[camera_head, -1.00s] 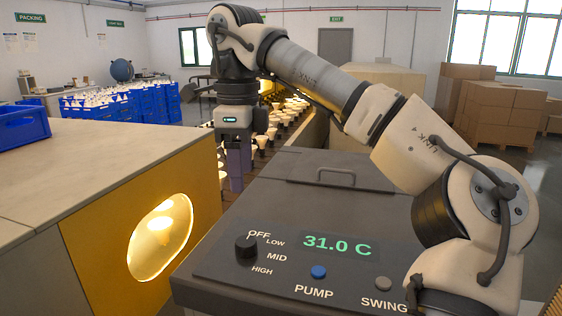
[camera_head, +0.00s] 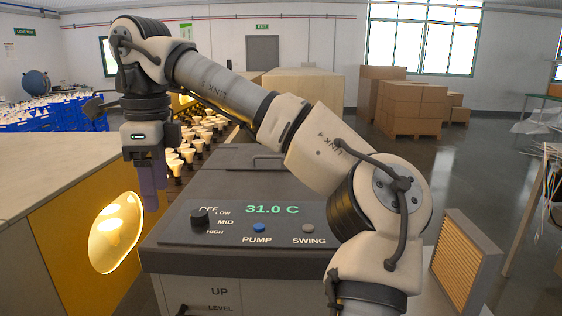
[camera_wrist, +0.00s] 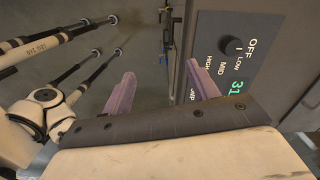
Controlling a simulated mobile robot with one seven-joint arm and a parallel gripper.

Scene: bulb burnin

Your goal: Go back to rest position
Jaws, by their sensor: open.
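My gripper (camera_head: 150,182) points down, with its purple fingers in front of the gap between the yellow-sided housing and the grey cooler unit. In the wrist view its two fingers (camera_wrist: 163,92) are spread apart with nothing between them. My arm arches from the lower right over the unit. The unit's control panel (camera_head: 275,222) shows a black knob (camera_head: 200,217), a display reading 31.0 C, a blue PUMP button (camera_head: 260,228) and a grey SWING button (camera_head: 308,229). The knob also shows in the wrist view (camera_wrist: 234,46), right of the fingers.
The yellow housing (camera_head: 75,245) with a lit oval window stands at left. Rows of bulbs (camera_head: 205,135) run behind the unit. Blue crates (camera_head: 55,117) are at back left, stacked cartons (camera_head: 410,105) at back right. A louvred panel (camera_head: 465,262) stands at lower right. Open floor lies at right.

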